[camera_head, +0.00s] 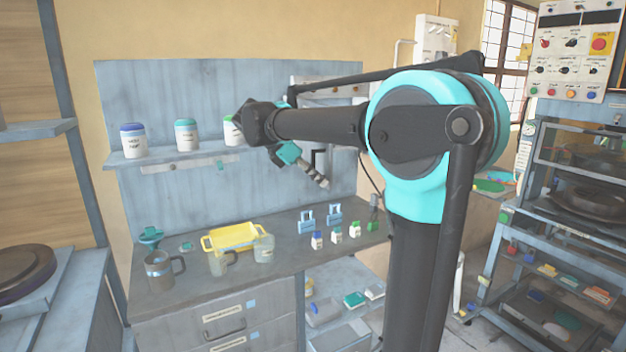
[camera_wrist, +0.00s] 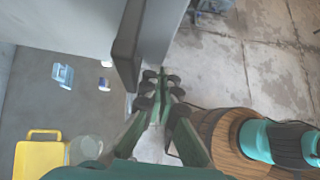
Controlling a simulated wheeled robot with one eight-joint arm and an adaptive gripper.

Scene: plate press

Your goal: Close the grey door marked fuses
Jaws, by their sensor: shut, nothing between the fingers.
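My gripper (camera_head: 325,183) is in front of the blue-grey back panel, above the workbench, with its fingers pointing down and to the right. In the wrist view its fingertips (camera_wrist: 160,80) are together and empty. A grey panel that looks like the door (camera_wrist: 127,45) stands edge-on just beyond and left of the fingertips. Whether they touch it I cannot tell. In the head view a pale grey box (camera_head: 340,92) on the back panel is largely hidden behind my arm. No fuses marking can be read in either view.
The workbench (camera_head: 200,290) holds a yellow tray (camera_head: 232,237), a glass jar (camera_head: 264,249), a mug (camera_head: 159,271), blue padlock-like items (camera_head: 307,221) and small bottles. A shelf with jars (camera_head: 133,141) is at left. A press rack (camera_head: 560,235) stands at right.

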